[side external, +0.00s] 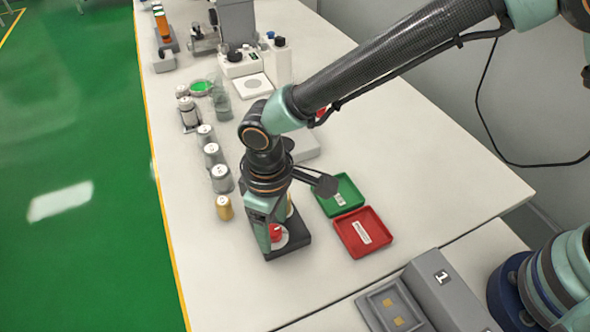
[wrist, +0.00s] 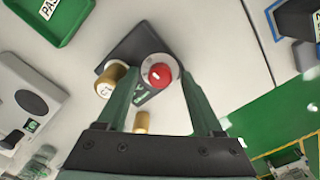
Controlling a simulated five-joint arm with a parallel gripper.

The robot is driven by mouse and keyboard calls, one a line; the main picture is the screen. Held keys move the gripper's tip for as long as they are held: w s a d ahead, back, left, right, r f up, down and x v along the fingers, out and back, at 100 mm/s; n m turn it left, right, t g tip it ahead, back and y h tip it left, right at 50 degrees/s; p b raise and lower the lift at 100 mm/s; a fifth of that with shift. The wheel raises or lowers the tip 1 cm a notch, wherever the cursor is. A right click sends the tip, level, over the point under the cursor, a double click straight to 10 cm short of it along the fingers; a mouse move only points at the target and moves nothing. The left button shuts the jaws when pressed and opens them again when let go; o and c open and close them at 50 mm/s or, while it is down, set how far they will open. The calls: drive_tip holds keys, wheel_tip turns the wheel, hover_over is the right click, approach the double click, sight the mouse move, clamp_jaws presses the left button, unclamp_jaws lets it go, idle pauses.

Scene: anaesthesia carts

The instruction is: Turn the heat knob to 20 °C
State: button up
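A red knob (side external: 277,233) with a white dial around it sits on a dark base (side external: 290,246), under my gripper. In the wrist view the red knob (wrist: 158,75) shows on its white dial (wrist: 168,62), between my fingertips in the picture. My gripper (wrist: 159,80) is open, with a visible gap between each finger and the knob. In the side view my gripper (side external: 268,228) points down over the dark base, and its fingers partly hide the dial. The dial's marks and the knob's setting are too small to read.
A green tray (side external: 341,194) and a red tray (side external: 363,232) lie close to the right of the dark base. A gold-coloured cylinder (side external: 224,208) and several grey cylinders (side external: 221,179) stand to the left. The white bench in front of the base is clear.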

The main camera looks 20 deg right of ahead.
sight(273, 230)
wheel_tip(273, 230, up, 12)
idle(0.8)
drive_tip(key=w+d+r+m+t+y, duration=0.15)
drive_tip(key=d+r, duration=0.25)
drive_tip(key=d, duration=0.4)
drive_tip(key=w+d+r+m+t, duration=0.1)
drive_tip(key=w+d+r+m, duration=0.2)
drive_tip(key=d, duration=0.6)
drive_tip(key=s+d+r+m+t, duration=0.1)
drive_tip(key=s+d+m, duration=0.1)
drive_tip(key=d, duration=0.7)
drive_tip(key=s+d+r+m+t+h, duration=0.1)
drive_tip(key=s+d, duration=0.3)
drive_tip(key=d, duration=0.5)
drive_tip(key=shift+s+d+m+t, duration=0.15)
drive_tip(key=shift+s+m+t, duration=0.2)
drive_tip(key=shift+m+t, duration=0.25)
